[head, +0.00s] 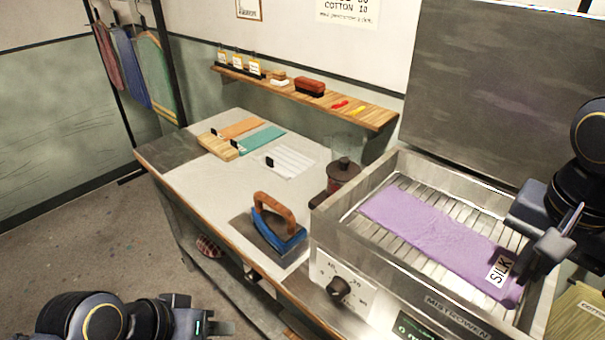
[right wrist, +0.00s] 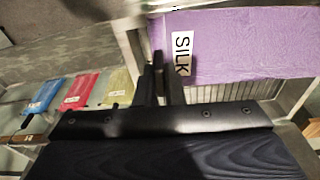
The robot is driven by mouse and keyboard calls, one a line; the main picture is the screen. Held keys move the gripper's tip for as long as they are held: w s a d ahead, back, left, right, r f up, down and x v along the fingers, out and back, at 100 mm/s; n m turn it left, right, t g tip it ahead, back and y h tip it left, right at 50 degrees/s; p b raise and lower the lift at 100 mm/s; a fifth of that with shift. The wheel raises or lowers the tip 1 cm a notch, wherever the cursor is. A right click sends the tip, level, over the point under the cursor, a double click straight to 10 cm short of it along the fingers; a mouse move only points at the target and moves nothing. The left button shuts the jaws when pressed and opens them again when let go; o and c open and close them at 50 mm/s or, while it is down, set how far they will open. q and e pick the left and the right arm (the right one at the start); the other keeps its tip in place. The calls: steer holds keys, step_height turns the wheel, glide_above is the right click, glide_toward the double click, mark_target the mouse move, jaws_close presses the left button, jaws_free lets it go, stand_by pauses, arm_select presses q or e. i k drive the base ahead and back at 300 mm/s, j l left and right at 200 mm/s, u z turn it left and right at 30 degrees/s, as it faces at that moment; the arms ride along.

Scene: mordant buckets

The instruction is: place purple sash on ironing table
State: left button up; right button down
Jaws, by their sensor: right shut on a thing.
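The purple sash (head: 430,232) lies flat across the slatted rack of the steel machine (head: 335,240), with a white SILK tag (head: 498,270) at its near right end. My right gripper (head: 532,262) is at that end, shut on the sash's edge. In the right wrist view the fingers (right wrist: 160,75) meet the sash (right wrist: 240,50) beside its tag. The ironing table (head: 205,180) stands to the left of the machine, with a pale top. My left gripper (head: 215,327) is low at the bottom edge, away from the table; its jaw opening is unclear.
On the table are a blue iron (head: 278,232), a dark red jar (head: 342,172), an orange strip (head: 240,128), a teal strip (head: 260,139), a white striped cloth (head: 290,161) and a wooden block (head: 217,147). The machine's raised wall borders the sash. The table's left-front area is bare.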

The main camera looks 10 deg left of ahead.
mark_target(216, 180)
steer(key=i+j, duration=0.2)
steer(key=j, duration=0.35)
steer(key=i+j+z, duration=0.15)
steer(key=j, duration=0.35)
steer(key=i+j, duration=0.15)
steer(key=j, duration=0.4)
steer(key=i+j+z, duration=0.15)
steer(key=j, duration=0.45)
steer(key=i+j, duration=0.15)
steer(key=j, duration=0.4)
steer(key=i+j+z, duration=0.15)
steer(key=j, duration=1)
steer(key=i+z, duration=0.05)
